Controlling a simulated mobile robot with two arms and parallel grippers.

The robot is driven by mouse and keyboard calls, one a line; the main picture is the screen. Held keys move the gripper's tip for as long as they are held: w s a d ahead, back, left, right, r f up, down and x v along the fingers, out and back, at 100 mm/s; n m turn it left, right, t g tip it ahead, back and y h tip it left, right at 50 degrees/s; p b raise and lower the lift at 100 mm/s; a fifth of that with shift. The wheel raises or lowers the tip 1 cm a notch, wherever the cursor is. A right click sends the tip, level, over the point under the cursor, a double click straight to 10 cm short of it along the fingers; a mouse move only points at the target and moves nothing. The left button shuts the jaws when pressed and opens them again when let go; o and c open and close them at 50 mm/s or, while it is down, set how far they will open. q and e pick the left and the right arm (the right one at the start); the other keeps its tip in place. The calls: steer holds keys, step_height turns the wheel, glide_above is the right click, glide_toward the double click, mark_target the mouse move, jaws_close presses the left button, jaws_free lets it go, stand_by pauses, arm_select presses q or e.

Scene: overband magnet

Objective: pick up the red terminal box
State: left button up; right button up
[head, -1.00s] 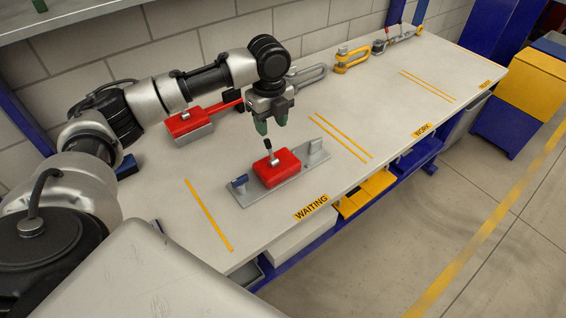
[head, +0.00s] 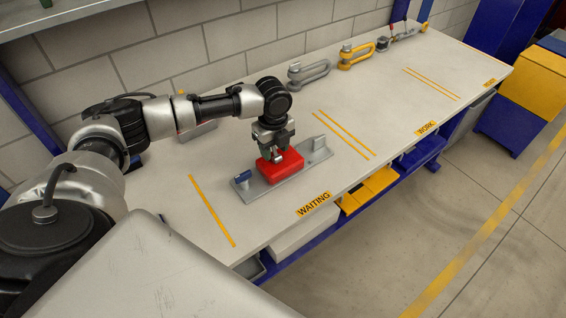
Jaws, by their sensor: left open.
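The red terminal box (head: 287,166) sits on a grey metal plate (head: 255,188) in the bench area marked WAITING. The plate has a small blue part (head: 243,174) at its left end and an upright grey tab at its right end. My left gripper (head: 273,155) is open, pointing down, with its fingers at the top of the red box. The gripper hides the black-tipped stem on the box. I cannot tell whether the fingers touch the box. My right gripper is not in view.
The bench (head: 350,120) has yellow line marks and is clear to the right of the plate. A grey shackle (head: 308,72), a yellow shackle (head: 357,55) and other hardware lie along the wall. A grey-based object (head: 198,131) is mostly hidden behind my left arm.

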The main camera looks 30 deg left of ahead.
arm_select(q)
steer(key=shift+c, duration=0.4)
jaws_close()
steer(key=shift+r, duration=0.15)
stand_by(0.7)
